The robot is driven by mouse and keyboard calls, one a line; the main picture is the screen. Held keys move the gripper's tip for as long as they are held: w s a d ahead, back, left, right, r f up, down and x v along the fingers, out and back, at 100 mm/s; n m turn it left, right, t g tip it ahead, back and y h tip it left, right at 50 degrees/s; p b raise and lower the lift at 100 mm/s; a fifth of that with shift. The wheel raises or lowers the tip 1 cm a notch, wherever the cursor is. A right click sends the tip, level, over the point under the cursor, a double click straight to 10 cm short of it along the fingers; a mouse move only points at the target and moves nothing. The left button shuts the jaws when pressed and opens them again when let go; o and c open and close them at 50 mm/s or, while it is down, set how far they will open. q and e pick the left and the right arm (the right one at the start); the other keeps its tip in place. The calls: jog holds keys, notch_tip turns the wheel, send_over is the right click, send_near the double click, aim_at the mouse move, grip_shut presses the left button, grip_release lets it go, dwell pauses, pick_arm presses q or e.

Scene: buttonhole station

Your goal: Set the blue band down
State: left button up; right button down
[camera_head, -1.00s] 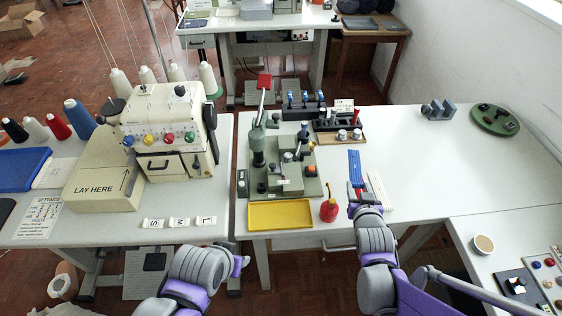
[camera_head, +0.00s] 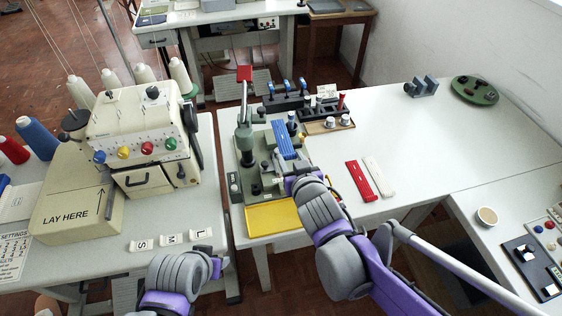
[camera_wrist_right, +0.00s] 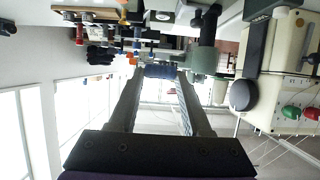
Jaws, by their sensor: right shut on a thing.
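The blue band (camera_head: 284,140) is a long flat strip held by my right gripper (camera_head: 296,172). It lies over the right side of the green buttonhole machine (camera_head: 247,140); whether it touches the machine I cannot tell. In the right wrist view the blue band (camera_wrist_right: 160,71) shows crosswise between the two fingertips. My right gripper is shut on it. My left gripper (camera_head: 215,267) is low over the table's front edge, away from the band; its fingers are too small to read.
A red band (camera_head: 369,181) and a white band (camera_head: 380,178) lie on the table to the right. A yellow tray (camera_head: 270,219) sits in front of the machine. A wooden rack (camera_head: 327,125) with spools stands behind right. The right table is mostly clear.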

notch_tip(320, 180, down, 10)
jog(key=shift+r+b, duration=0.15)
jog(key=shift+b, duration=1.05)
jog(key=shift+c, duration=1.8)
grip_release()
jog(key=v, duration=0.3)
jog(key=p+v, duration=0.1)
jog(key=v, duration=0.3)
jog(key=p+v, duration=0.1)
jog(key=v, duration=0.2)
jog(key=shift+s+d+f, duration=0.15)
jog(key=shift+s+f, duration=0.1)
jog(key=shift+s, duration=0.2)
